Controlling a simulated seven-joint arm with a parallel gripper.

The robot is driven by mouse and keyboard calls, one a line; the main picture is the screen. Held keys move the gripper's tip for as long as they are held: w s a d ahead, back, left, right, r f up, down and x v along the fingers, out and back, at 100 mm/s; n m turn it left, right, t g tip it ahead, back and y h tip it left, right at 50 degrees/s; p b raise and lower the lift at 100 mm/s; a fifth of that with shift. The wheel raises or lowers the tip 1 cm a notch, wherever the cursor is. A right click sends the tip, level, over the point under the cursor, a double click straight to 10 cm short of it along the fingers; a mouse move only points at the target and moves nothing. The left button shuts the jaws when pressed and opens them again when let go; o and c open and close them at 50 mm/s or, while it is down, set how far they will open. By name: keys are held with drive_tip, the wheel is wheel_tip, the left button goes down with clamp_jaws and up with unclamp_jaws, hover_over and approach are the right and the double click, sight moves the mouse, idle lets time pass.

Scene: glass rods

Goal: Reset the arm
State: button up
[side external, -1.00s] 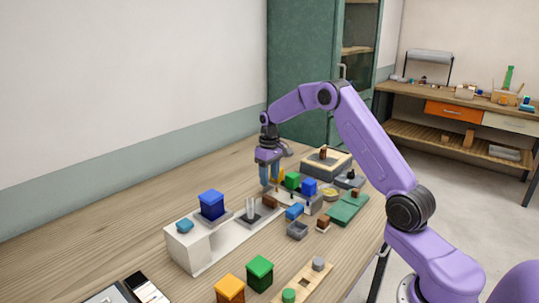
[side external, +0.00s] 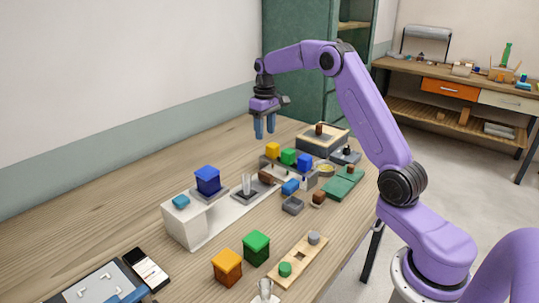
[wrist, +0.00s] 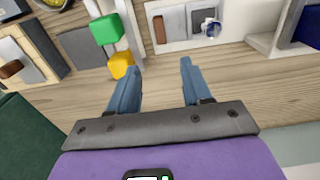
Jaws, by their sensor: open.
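My gripper (side external: 264,126) is raised above the wooden table, behind the row of small blocks in the side view. In the wrist view, my gripper (wrist: 155,85) shows two blue fingers spread apart with nothing between them, over bare wood. The glass pieces (side external: 247,184) stand upright in a dark holder on the white base in the side view. A clear glass piece (wrist: 210,26) also shows in the wrist view. It stands well ahead of the fingers.
Yellow (side external: 272,150), green (side external: 288,157) and blue (side external: 305,162) blocks stand on a grey rack. A blue cube (side external: 207,180) sits on a white block. Orange (side external: 227,266) and green (side external: 256,247) cubes stand in front. A green cabinet (side external: 290,70) stands behind. The table's back left is clear.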

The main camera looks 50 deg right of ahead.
drive_tip(key=s+a+r+n, duration=0.25)
drive_tip(key=s+a, duration=0.45)
drive_tip(key=a, duration=0.4)
drive_tip(key=s+a+r+n, duration=0.1)
drive_tip(key=s+a+n, duration=0.2)
drive_tip(key=s+a, duration=0.55)
drive_tip(key=s+a+f+n, duration=0.1)
drive_tip(key=s+n, duration=0.2)
drive_tip(key=s, duration=1)
drive_tip(key=s+a+f+n, duration=0.2)
drive_tip(key=s+n, duration=0.2)
drive_tip(key=s, duration=0.8)
drive_tip(key=shift+s+f, duration=0.15)
drive_tip(key=shift+s, duration=0.2)
